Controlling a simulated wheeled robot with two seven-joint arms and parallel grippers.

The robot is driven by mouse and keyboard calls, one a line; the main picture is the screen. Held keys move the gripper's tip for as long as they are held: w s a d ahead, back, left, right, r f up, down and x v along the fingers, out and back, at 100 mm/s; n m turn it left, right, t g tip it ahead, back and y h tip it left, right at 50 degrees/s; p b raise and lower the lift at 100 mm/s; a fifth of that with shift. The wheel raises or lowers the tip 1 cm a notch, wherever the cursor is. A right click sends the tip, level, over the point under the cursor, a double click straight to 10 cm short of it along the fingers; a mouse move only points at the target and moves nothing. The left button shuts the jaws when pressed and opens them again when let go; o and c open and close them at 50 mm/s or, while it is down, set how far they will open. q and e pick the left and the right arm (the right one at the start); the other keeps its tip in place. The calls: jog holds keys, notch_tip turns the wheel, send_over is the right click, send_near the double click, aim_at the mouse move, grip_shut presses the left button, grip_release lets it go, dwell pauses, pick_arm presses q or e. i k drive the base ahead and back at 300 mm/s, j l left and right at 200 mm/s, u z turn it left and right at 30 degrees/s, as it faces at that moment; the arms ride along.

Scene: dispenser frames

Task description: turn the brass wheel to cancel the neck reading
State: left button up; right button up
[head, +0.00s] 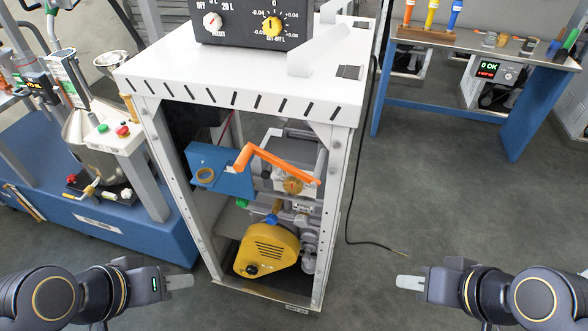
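A white dispenser frame (238,78) stands in the middle with its front open. Inside, a brass-coloured wheel-like part (292,186) sits at the hub near the right end of an orange crank handle (277,163), which partly covers it. I cannot tell for sure which is the brass wheel, and no neck reading is legible. My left gripper (181,282) is low left of the frame. My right gripper (408,282) is low right. Both are apart from it, seen edge-on.
A yellow housing (268,250) fills the lower bay. A blue unit with a funnel (85,128) stands left. A blue bench (440,105) stands right. A black cable (350,190) hangs to the floor.

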aim_at(292, 185)
jog(key=k+j+u, duration=0.15)
jog(key=j+u, duration=0.2)
jog(key=j, duration=0.2)
jog(key=k+j+u, duration=0.1)
jog(key=j+u, duration=0.2)
jog(key=j, duration=0.3)
jog(key=j+u, duration=0.35)
jog(key=j, duration=0.25)
